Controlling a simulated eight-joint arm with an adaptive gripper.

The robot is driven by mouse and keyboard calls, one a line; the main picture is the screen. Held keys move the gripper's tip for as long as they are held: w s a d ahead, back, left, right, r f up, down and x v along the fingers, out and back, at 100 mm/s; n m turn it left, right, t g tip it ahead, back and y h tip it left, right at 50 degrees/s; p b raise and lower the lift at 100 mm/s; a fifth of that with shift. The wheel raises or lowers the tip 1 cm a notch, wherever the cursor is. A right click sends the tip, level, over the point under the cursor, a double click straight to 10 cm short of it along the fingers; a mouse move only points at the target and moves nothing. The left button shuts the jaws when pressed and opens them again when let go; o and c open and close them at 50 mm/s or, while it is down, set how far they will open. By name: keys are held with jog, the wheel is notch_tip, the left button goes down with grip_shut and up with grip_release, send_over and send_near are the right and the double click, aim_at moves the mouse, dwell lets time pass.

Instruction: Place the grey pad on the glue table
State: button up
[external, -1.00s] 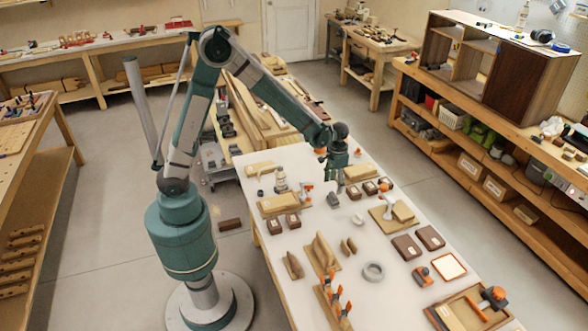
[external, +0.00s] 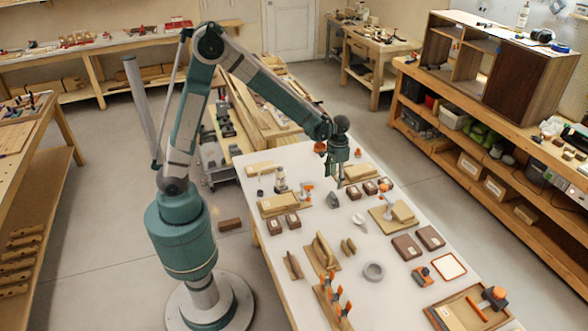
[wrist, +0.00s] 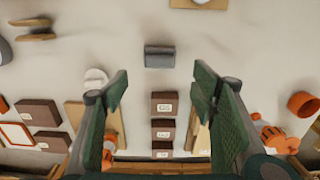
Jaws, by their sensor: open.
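A small dark grey block (external: 333,200), likely the grey pad, lies on the white-topped table (external: 290,235). In the wrist view the grey block (wrist: 159,56) sits beyond my fingertips, in line with a row of brown blocks. My gripper (external: 341,183) hangs above the table, slightly behind and right of the grey block. I cannot tell which surface is the glue table; the white-topped table is one possibility.
Three brown blocks (wrist: 163,128) stand in a row near my gripper. A white rounded piece (external: 358,220) lies close by. Bare table lies around the grey block.

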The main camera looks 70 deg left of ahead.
jog(key=s+a+r+t, duration=0.2)
jog(key=s+a+r, duration=0.1)
jog(key=s+r, duration=0.75)
jog(key=s+a+r+t, duration=0.3)
jog(key=s+r, duration=0.6)
jog(key=s, duration=0.2)
jog(key=s+a+t, duration=0.2)
jog(key=s, duration=0.7)
jog(key=shift+s, duration=0.35)
